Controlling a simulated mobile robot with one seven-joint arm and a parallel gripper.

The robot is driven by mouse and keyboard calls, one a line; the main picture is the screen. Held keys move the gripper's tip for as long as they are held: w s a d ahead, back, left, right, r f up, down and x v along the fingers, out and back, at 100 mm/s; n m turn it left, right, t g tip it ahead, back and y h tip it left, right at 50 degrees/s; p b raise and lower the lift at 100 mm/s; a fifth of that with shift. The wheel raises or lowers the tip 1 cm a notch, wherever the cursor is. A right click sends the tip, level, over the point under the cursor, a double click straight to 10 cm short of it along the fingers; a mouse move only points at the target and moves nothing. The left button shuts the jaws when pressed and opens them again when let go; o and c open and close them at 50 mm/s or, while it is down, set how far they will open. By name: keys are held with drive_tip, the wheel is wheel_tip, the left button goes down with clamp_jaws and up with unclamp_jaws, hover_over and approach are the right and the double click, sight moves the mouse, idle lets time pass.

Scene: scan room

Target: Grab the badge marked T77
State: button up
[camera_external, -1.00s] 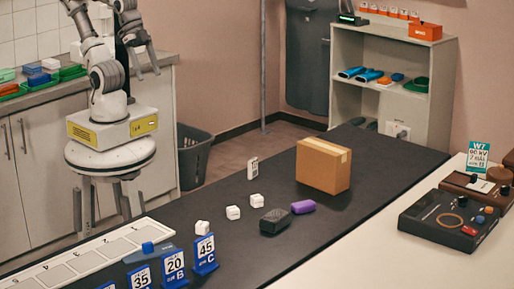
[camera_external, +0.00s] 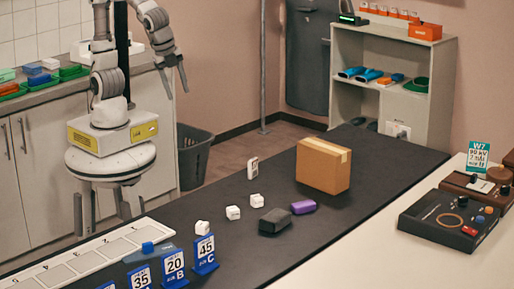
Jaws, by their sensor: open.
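No marking T77 is legible, so I cannot tell which thing is the badge. A small white upright tag-like piece (camera_external: 252,168) with dark marks stands on the black table mat, left of the cardboard box. Small white blocks with dark marks lie nearer: one (camera_external: 257,200), another (camera_external: 233,212), and a third (camera_external: 202,228) by the blue number stands. My gripper (camera_external: 172,86) is open and empty, with its fingers pointing down. It is in the air at the upper left, beyond the mat's far edge and apart from all these pieces.
The cardboard box (camera_external: 324,166), a dark grey block (camera_external: 274,221) and a purple piece (camera_external: 303,207) stand on the black mat (camera_external: 390,165). Blue number stands (camera_external: 205,254) and a white slotted strip (camera_external: 90,262) line the near left. A bin (camera_external: 195,158) is on the floor.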

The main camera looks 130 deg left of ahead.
drive_tip(key=w+a+f+m+g+y+b, duration=0.25)
drive_tip(key=w+a+f+m+y, duration=0.2)
drive_tip(key=w+f, duration=0.5)
drive_tip(key=m+g+y+b, duration=0.1)
drive_tip(key=m+g+y, duration=0.1)
drive_tip(key=m+y, duration=0.45)
approach(257, 164)
drive_tip(key=shift+t+h, duration=0.25)
drive_tip(key=shift+h, duration=0.05)
drive_tip(key=x, duration=0.4)
drive_tip(key=b+x, duration=0.1)
drive_tip(key=x, duration=0.2)
drive_tip(key=s+b+x, duration=0.1)
drive_tip(key=x, duration=0.3)
drive_tip(key=shift+a+r, duration=0.1)
drive_tip(key=shift+a, duration=0.2)
clamp_jaws()
